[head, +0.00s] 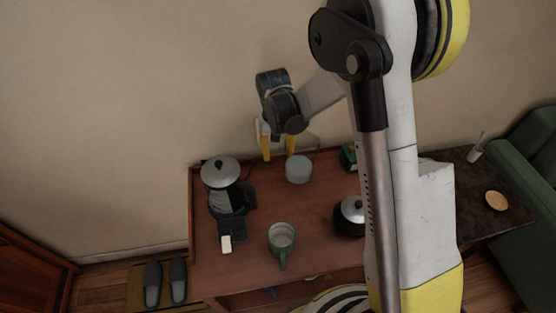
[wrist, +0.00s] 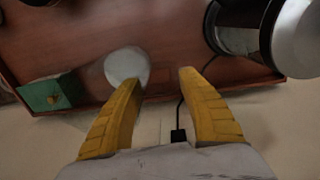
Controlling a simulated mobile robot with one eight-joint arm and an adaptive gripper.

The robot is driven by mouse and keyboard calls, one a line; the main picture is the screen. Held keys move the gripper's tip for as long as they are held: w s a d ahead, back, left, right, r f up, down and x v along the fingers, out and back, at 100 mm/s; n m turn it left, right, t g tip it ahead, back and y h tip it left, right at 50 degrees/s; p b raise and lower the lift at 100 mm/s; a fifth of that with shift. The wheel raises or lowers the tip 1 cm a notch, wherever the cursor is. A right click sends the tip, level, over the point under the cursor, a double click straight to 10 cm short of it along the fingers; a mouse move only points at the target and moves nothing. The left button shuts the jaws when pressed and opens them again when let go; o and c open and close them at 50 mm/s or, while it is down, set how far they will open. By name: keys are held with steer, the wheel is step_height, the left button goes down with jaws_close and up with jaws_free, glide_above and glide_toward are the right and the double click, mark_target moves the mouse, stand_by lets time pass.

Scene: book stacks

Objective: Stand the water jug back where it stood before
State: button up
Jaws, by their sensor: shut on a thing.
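I take the water jug (head: 299,169) to be the pale, translucent, round vessel just below and right of my gripper (head: 278,150), near the back edge of the brown table. It shows in the wrist view (wrist: 126,65) as a pale round shape by the left fingertip. My gripper's yellow fingers stand apart, shut on the jug, though the exact contact is hard to make out. The gripper (wrist: 160,82) also shows in the wrist view. The jug looks upright. I cannot tell whether its base touches the table.
The brown table (head: 320,255) carries a coffee maker (head: 225,190) at left, a green mug (head: 281,240) in front, a dark lidded pot (head: 349,215) and a green box (head: 348,157) at right. The wall is close behind. A cable (wrist: 180,110) lies behind the table.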

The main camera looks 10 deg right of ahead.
mark_target(278, 169)
step_height(278, 169, down, 3)
steer(key=shift+f+b, duration=0.1)
steer(key=shift+b, duration=0.45)
steer(key=o, duration=1.3)
steer(key=shift+o, duration=0.2)
